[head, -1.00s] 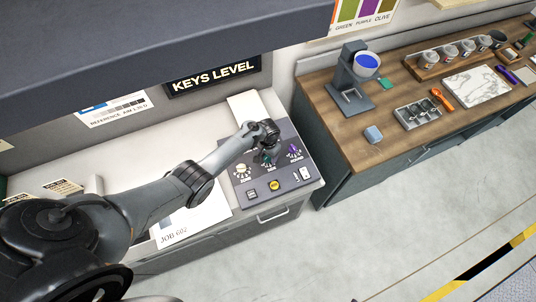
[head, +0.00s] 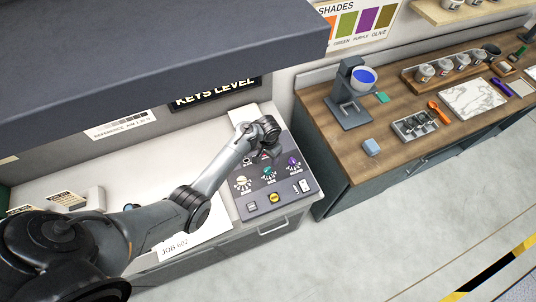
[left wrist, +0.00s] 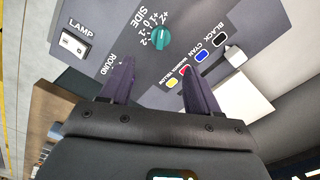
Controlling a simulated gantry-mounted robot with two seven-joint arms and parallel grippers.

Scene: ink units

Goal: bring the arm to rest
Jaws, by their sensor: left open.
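My left gripper (head: 270,152) hangs over the back edge of the grey control panel (head: 284,200), clear of the front knobs. In the left wrist view its two dark fingers (left wrist: 157,66) stand apart with nothing between them. The panel carries a cream knob (head: 242,184), a green knob (head: 268,174) and a purple knob (head: 292,161). The green knob, labelled SIDE, shows beyond the fingertips in the wrist view (left wrist: 160,36). The purple knob is hidden there, near the left finger. My right gripper is not in view.
A dark overhead hood (head: 150,50) hangs above my left arm. A wooden counter (head: 350,150) with a blue-bowled device (head: 352,95) stands right. Floor in front is clear.

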